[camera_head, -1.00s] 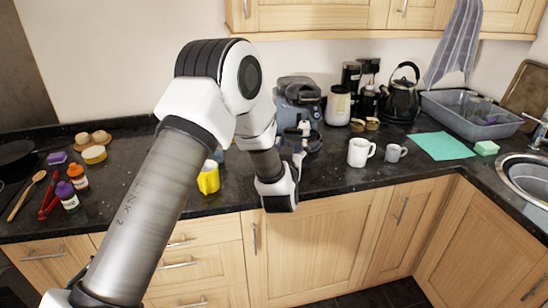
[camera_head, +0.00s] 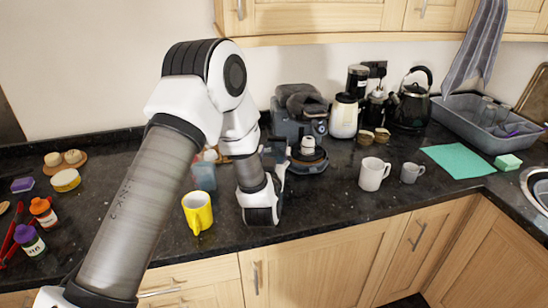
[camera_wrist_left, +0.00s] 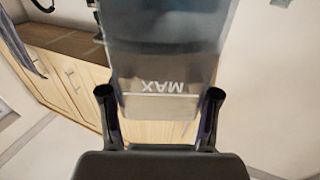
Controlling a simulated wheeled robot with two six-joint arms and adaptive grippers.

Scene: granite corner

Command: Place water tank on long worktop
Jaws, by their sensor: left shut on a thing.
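The water tank (camera_wrist_left: 165,60) is a clear, smoky box marked MAX. In the left wrist view the lettering appears upside down. My left gripper (camera_wrist_left: 160,92) is shut on it, with one dark finger on each side. In the head view my own left arm hangs over the long worktop (camera_head: 335,205), a dark speckled counter. The arm hides most of the gripper there, and I cannot clearly make out the tank or whether it touches the counter. My right gripper is not in view.
A yellow mug (camera_head: 197,212) stands left of my wrist, with a bluish see-through object (camera_head: 204,176) behind it. A coffee machine (camera_head: 296,108) stands behind my wrist. A white mug (camera_head: 373,174) and grey mug (camera_head: 411,173) stand right. The counter between wrist and white mug is clear.

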